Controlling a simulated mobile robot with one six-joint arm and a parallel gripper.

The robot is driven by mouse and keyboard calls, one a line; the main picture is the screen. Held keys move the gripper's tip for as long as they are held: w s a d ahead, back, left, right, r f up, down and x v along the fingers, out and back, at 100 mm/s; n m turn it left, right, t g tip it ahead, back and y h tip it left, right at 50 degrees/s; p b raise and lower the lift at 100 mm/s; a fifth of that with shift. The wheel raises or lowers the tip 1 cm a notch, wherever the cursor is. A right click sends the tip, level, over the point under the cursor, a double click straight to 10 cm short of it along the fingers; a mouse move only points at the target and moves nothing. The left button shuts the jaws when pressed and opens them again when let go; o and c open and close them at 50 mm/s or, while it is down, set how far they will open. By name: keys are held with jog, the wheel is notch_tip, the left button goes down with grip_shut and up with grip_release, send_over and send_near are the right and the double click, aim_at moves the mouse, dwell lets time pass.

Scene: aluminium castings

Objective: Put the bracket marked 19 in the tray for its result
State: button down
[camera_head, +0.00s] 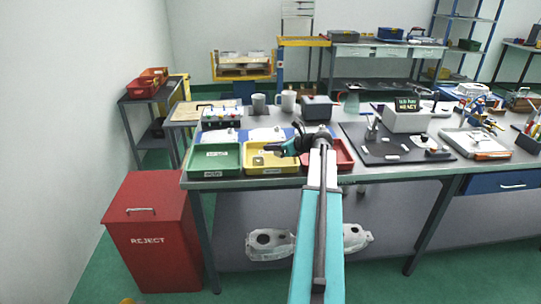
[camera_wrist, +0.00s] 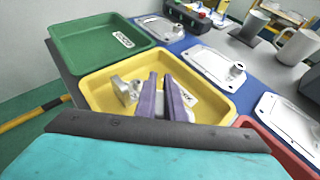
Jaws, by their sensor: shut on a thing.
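My gripper (camera_wrist: 163,88) has its two purple fingers down over the yellow tray (camera_wrist: 92,88). It is shut on a grey metal bracket (camera_wrist: 127,90), whose boss end shows left of the fingers; the rest is partly hidden by them. I cannot read a 19 on it. I cannot tell whether the bracket touches the tray floor. In the head view my gripper (camera_head: 286,148) is over the yellow tray (camera_head: 272,170), between the green tray (camera_head: 214,172) and the red tray (camera_head: 345,168), which is partly behind my arm. The green tray (camera_wrist: 75,45) looks empty in the wrist view.
Flat metal plates (camera_wrist: 215,68) lie on a blue mat behind the trays. Mugs (camera_head: 288,101) and a dark box (camera_head: 317,108) stand farther back. A dark mat (camera_head: 385,150) with small parts is to the right. A red REJECT bin (camera_head: 150,235) stands on the floor left.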

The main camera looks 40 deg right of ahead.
aim_at(276, 154)
jog(key=shift+f, duration=0.1)
jog(key=shift+f, duration=1.65)
jog(key=shift+f, duration=0.1)
jog(key=c, duration=1.8)
grip_release()
jog(key=shift+c, duration=0.2)
jog(key=shift+s, duration=0.15)
jog(key=v, duration=1.2)
